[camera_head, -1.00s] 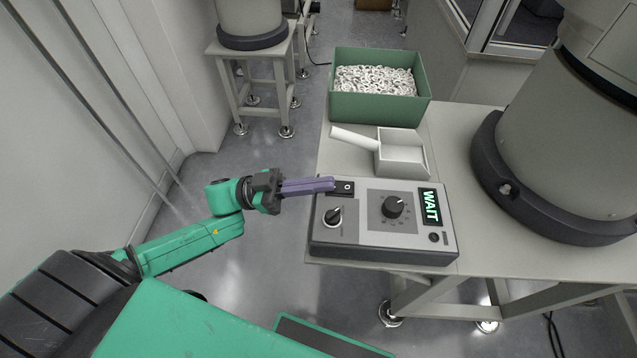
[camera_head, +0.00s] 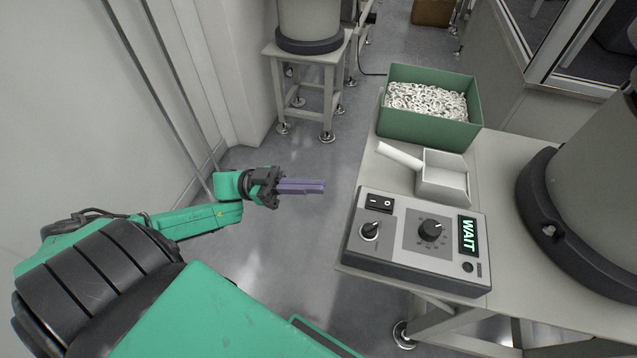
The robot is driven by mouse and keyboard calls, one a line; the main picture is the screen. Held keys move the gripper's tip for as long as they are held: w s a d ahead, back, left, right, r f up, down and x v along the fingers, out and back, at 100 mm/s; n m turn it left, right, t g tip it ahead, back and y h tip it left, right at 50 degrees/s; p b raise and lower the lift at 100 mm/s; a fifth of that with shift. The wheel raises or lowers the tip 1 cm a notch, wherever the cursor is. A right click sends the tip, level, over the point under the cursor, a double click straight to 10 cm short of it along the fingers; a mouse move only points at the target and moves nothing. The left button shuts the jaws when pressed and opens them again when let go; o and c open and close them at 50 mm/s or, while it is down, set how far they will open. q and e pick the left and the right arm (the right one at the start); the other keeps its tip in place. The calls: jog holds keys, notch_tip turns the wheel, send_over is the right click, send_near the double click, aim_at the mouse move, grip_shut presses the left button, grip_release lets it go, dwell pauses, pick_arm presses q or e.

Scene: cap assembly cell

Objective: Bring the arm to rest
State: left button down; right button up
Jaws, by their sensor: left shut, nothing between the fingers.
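My left arm comes in from the lower left, green with dark joints. Its left gripper (camera_head: 322,187) has purple fingers, which are shut with nothing between them. The gripper points right and hangs over the open floor, left of the control box (camera_head: 412,273) and apart from it. The control box has a rocker switch (camera_head: 379,203), a small selector switch (camera_head: 370,231), a black dial (camera_head: 430,231) and a display (camera_head: 468,236) reading WAIT. My right gripper is not in view.
The control box stands on a light table (camera_head: 497,196). Behind it are a white scoop (camera_head: 442,180) and a green bin (camera_head: 427,131) of white rings. A large grey cylindrical machine (camera_head: 596,205) stands at the right. Grey floor (camera_head: 290,270) lies clear between arm and table.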

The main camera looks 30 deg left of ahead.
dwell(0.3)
pick_arm(q)
jog(key=w+a+f+n+t+y, duration=0.25)
jog(key=a+f+y, duration=0.2)
jog(key=f, duration=0.45)
jog(key=w+a+f+n+t+y, duration=0.1)
jog(key=a+f+n+t+y, duration=0.25)
jog(key=f+y, duration=0.4)
jog(key=w+a+f+n+t+y, duration=0.2)
jog(key=a+f+n+y, duration=0.15)
jog(key=f, duration=0.65)
jog(key=s+a+f+n+g+y, duration=0.1)
jog(key=s+f+g+y, duration=0.1)
jog(key=s+f, duration=0.3)
jog(key=s+f+n+g+y, duration=0.1)
jog(key=s+f+n+y, duration=0.1)
jog(key=f, duration=0.6)
jog(key=s+d+f+g+y, duration=0.1)
jog(key=s+d+f+g, duration=0.2)
jog(key=s, duration=0.4)
jog(key=s+d+f+g, duration=0.1)
jog(key=s+f+g, duration=0.2)
jog(key=s+f, duration=0.3)
jog(key=s+d+f+g+y, duration=0.1)
jog(key=s+d+f+g, duration=0.2)
jog(key=s, duration=0.6)
notch_tip(320, 180, up, 12)
jog(key=s+p, duration=0.1)
jog(key=p, duration=1.2)
jog(key=shift+s+r, duration=0.15)
